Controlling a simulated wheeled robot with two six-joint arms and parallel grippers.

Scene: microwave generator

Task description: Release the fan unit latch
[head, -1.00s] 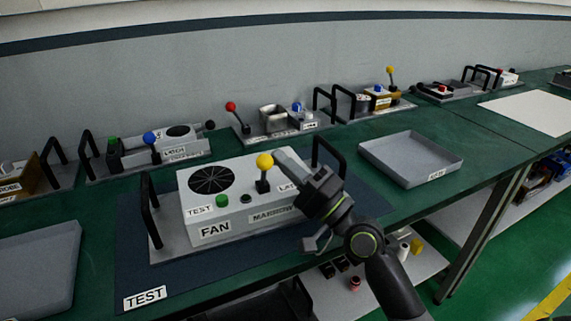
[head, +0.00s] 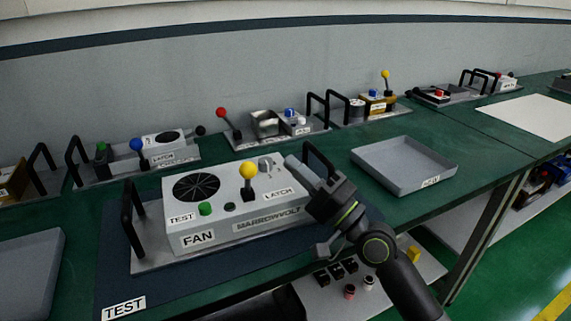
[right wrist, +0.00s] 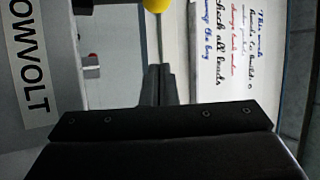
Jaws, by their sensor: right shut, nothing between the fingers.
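The white fan unit (head: 198,217) sits on a grey plate with black handles on the blue test mat. On its top are a round black fan grille (head: 197,187), a green button (head: 205,208), a yellow-ball lever (head: 248,171) standing upright, and a small grey latch piece (head: 266,164) behind the "LATCH" label (head: 278,193). My right gripper (head: 292,164) is shut and empty, over the unit's right end, right of the latch piece and apart from the yellow ball. In the right wrist view, its fingertips (right wrist: 158,76) point toward the yellow ball (right wrist: 157,5). My left gripper is out of view.
The right black handle (head: 318,160) stands close by my right gripper. An empty grey tray (head: 405,165) lies to the right, and another tray (head: 30,270) at the left edge. Several other units stand along the back wall, including one with a red-ball lever (head: 222,113).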

